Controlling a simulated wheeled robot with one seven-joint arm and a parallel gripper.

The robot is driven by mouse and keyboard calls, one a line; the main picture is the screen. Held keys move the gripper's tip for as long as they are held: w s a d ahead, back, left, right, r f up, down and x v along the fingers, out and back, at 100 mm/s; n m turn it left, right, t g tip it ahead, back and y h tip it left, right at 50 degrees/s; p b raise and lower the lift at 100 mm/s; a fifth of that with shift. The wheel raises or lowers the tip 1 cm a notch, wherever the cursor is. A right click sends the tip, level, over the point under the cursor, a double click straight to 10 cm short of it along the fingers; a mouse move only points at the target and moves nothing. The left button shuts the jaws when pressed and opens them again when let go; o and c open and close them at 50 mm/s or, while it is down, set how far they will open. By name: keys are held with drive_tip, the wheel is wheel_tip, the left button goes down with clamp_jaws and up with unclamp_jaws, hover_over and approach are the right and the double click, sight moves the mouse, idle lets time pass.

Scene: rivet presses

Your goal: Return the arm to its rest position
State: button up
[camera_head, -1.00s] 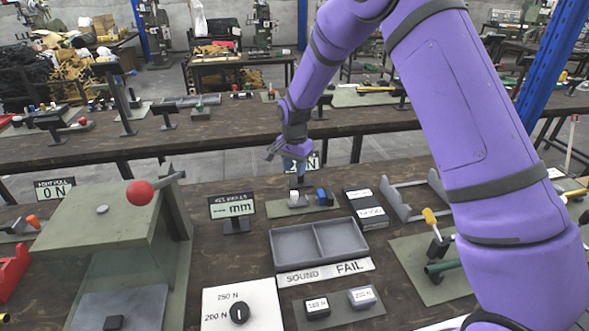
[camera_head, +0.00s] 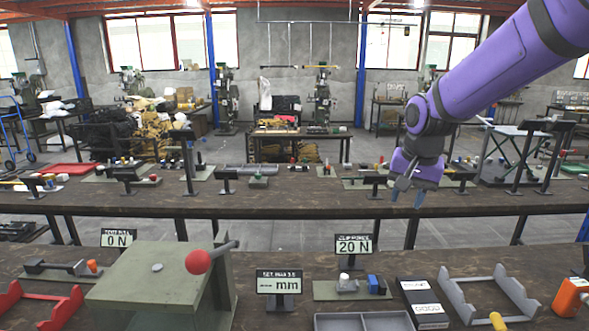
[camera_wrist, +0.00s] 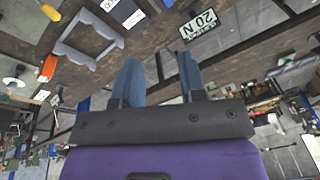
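My purple arm (camera_head: 500,65) reaches in from the upper right in the head view. My gripper (camera_head: 407,197) hangs at its end, raised over the bench area, with fingers pointing down. In the wrist view the two blue fingers of my gripper (camera_wrist: 159,77) stand apart with nothing between them, so it is open and empty. The wrist picture shows the bench upside down beyond the fingers.
A green press with a red-knobbed lever (camera_head: 198,262) stands at the front left. The "20 N" display (camera_head: 355,245), grey tray (camera_head: 365,321), black box (camera_head: 425,304) and grey cradle (camera_head: 462,300) are on the near bench. Another bench (camera_head: 300,205) lies behind, across an aisle.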

drive_tip(key=s+d+r+n+t, duration=0.1)
drive_tip(key=s+d+r, duration=0.1)
drive_tip(key=s, duration=0.7)
drive_tip(key=s+d+r+n+t, duration=0.1)
drive_tip(key=s+d+r+n, duration=0.1)
drive_tip(key=s, duration=0.6)
drive_tip(key=s+d+r+n, duration=0.2)
drive_tip(key=s+r, duration=0.1)
drive_tip(key=s, duration=0.6)
drive_tip(key=shift+s+d+r+t, duration=0.15)
drive_tip(key=shift+s+d+t, duration=0.15)
drive_tip(key=shift+t, duration=0.1)
